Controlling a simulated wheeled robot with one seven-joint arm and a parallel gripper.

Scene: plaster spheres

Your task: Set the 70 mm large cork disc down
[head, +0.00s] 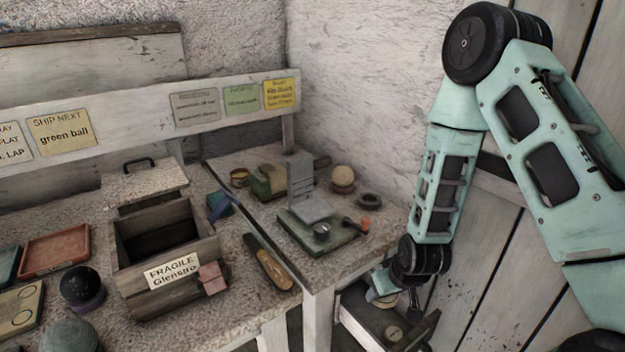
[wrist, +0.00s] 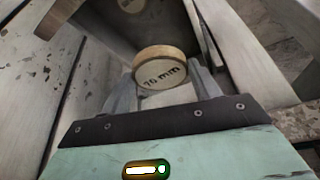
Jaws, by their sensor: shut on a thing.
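My gripper (wrist: 165,78) is shut on a round cork disc (wrist: 164,71), its two grey fingers at the disc's left and right sides. The disc has a tan rim and a pale face with dark lettering that reads like "70 mm". In the head view my gripper is low at the right, over an open wooden drawer or tray (head: 368,333) beside the table. A pale disc-like thing (head: 383,298) shows there at the gripper. Another round disc (head: 392,334) lies in the drawer; a similar one shows at the top of the wrist view (wrist: 131,5).
The table's right part holds a green-based stand (head: 318,235), a pale ball (head: 342,178) and a dark ring (head: 369,200). A wooden box (head: 165,250) marked FRAGILE stands further left. Drawer walls rise close around my gripper; a wall and planks are at the right.

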